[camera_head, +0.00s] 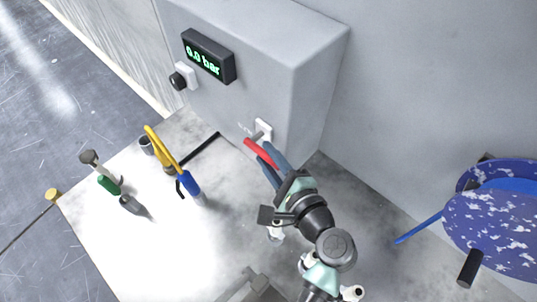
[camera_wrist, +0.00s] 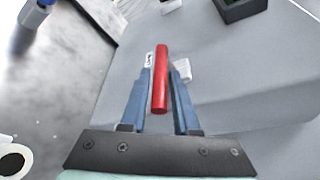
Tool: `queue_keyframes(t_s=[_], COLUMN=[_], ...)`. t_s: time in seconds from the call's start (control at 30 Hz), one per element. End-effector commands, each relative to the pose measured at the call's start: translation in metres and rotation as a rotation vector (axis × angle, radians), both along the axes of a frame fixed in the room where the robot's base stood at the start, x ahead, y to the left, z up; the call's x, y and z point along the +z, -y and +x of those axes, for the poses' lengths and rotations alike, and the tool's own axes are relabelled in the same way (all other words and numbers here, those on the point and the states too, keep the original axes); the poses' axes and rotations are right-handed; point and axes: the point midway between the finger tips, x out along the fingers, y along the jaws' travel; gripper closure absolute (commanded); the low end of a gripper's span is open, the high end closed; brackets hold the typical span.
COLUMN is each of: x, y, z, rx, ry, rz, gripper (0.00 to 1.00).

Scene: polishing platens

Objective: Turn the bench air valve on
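The air valve's red lever (camera_head: 261,152) sticks out beside a white valve plate (camera_head: 264,130) on the front of the grey cabinet. My gripper (camera_head: 269,158) is at the lever, with its two blue fingers apart. In the wrist view, the red lever (camera_wrist: 161,80) lies lengthwise between the fingers of my gripper (camera_wrist: 164,80), with little room on either side. Whether a finger touches it is unclear. The white plate also shows behind the right finger (camera_wrist: 183,72). The black display (camera_head: 208,57) reads 0.0 bar in green.
A blue speckled reel (camera_head: 495,228) is at the right.

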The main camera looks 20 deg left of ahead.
Motion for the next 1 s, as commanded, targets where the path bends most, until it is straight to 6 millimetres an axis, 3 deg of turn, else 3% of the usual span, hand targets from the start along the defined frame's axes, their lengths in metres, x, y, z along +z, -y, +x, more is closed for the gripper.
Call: queue_keyframes(t_s=[0.03,0.13,1.0], x=[0.0,0.0,-0.0001], y=[0.0002,0.0002,0.0003], z=[-0.0001,-0.0001,-0.0004], rx=[0.0,0.0,0.0], ry=[0.0,0.0,-0.001], rz=[0.0,0.0,0.001], gripper=[0.82,1.0,1.0])
